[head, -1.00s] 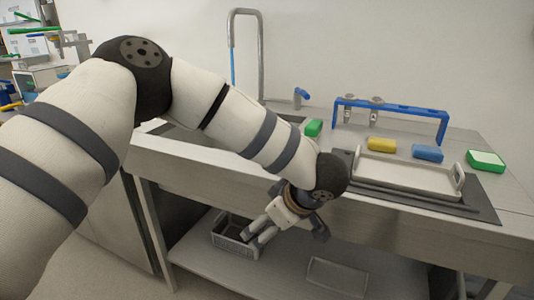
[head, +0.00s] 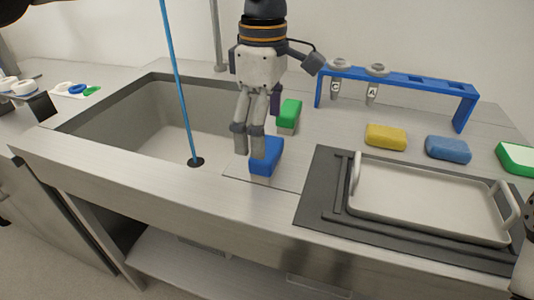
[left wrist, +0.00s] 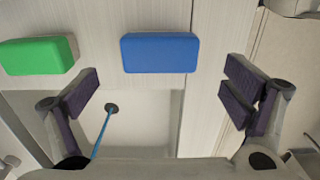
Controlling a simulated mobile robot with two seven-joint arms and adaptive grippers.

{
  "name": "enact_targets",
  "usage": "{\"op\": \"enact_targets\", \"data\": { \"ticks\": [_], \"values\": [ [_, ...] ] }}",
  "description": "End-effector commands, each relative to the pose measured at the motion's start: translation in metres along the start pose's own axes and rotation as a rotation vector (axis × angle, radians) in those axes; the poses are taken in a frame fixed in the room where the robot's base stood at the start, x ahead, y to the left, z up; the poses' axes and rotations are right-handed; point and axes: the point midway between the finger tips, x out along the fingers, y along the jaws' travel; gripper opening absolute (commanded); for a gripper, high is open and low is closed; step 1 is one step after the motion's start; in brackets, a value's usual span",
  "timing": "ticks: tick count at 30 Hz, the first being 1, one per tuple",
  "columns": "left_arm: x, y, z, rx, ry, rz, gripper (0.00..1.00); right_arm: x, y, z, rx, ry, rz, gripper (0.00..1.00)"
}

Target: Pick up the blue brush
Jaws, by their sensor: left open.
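The blue brush (head: 268,160) lies on the steel counter between the sink and the tray, partly hidden by a finger of my left gripper (head: 249,145). In the left wrist view the blue brush (left wrist: 160,53) shows its flat blue top, ahead of the open fingers and near the middle between them. My left gripper (left wrist: 161,92) is open with nothing between its pads. It hangs fingers down over the counter, close to the brush; I cannot tell whether it touches. My right gripper is not in view.
A green brush (head: 290,115) stands just behind the blue one. The sink (head: 110,115) is to the left. A tray (head: 430,205), yellow sponge (head: 386,137), blue sponge (head: 448,149) and blue rack (head: 400,78) are to the right.

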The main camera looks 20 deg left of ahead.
Motion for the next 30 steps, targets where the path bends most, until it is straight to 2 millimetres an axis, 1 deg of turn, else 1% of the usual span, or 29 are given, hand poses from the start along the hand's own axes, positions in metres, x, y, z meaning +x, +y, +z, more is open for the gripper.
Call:
{"op": "enact_targets", "data": {
  "ticks": [2, 6, 9, 12, 17, 18, 20, 21, 24, 30],
  "values": [
    [0.009, -0.001, 0.001, 0.001, 0.002, 0.000, 0.94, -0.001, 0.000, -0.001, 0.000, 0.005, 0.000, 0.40],
    [0.036, -0.004, 0.006, 0.001, 0.002, 0.000, 0.94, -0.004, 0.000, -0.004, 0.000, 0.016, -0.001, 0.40],
    [0.051, -0.003, 0.005, -0.002, 0.002, 0.002, 0.94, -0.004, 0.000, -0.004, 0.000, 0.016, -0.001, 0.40],
    [0.056, -0.002, 0.005, -0.003, 0.001, 0.003, 0.94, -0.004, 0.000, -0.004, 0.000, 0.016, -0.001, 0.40],
    [0.056, -0.002, 0.005, -0.003, 0.001, 0.003, 0.94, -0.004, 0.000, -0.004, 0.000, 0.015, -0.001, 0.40],
    [0.056, -0.002, 0.005, -0.003, 0.001, 0.003, 0.85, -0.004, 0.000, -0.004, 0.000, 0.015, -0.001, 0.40],
    [0.056, -0.002, 0.005, -0.003, 0.001, 0.003, 0.71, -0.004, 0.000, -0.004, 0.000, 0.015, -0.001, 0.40],
    [0.056, -0.002, 0.005, -0.003, 0.001, 0.003, 0.62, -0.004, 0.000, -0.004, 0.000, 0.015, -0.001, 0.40],
    [0.056, -0.002, 0.005, -0.003, 0.001, 0.002, 0.42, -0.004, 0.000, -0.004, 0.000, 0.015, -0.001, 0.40],
    [0.056, -0.002, 0.005, -0.002, 0.001, 0.002, 0.42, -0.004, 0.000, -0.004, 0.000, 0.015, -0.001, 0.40]
  ]
}}
